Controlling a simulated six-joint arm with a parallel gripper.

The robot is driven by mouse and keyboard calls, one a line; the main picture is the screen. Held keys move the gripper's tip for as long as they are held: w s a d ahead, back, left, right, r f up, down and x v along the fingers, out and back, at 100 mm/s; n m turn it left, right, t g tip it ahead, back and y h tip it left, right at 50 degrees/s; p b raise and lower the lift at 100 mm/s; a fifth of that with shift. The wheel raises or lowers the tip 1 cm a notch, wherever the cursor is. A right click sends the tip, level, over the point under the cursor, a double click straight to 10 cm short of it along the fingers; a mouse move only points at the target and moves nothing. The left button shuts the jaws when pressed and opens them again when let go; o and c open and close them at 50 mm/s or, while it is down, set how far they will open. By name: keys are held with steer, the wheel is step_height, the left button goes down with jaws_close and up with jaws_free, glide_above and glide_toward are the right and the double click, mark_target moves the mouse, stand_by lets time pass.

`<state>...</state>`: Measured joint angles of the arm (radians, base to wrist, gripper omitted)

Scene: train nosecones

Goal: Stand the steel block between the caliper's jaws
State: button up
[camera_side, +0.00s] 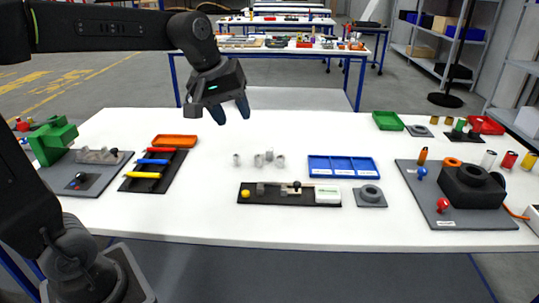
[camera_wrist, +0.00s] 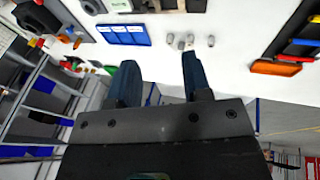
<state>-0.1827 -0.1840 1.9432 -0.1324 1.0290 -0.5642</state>
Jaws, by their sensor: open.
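In the side view a black board (camera_side: 272,202) at the front middle of the white table carries what looks like the caliper (camera_side: 291,188), with grey upright jaw-like pieces and a white box with a green display (camera_side: 327,195). Several small grey steel pieces (camera_side: 269,156) stand on the table behind it; they also show in the wrist view (camera_wrist: 189,38). Which one is the steel block is too small to tell. No block is clearly seen between the jaws. My gripper (camera_side: 231,110) is open and empty, high above the table, behind and left of the grey pieces.
A black rack with coloured bars (camera_side: 152,176) and an orange tray (camera_side: 175,141) are left. A grey fixture plate (camera_side: 428,195) stands farther right. Table around the grey pieces is clear.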

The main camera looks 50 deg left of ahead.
steer(key=w+a+f+n, duration=0.2)
steer(key=w+a+n, duration=0.45)
steer(key=w, duration=0.45)
steer(key=n+g+h, duration=0.1)
steer(key=n+h, duration=0.2)
steer(key=n, duration=0.8)
glide_above(270, 149)
steer(key=s+a, duration=0.2)
step_height(270, 149, down, 21)
steer(key=shift+w+a+f, duration=0.1)
steer(key=shift+w, duration=0.05)
steer(key=shift+x, duration=2.6)
jaws_close()
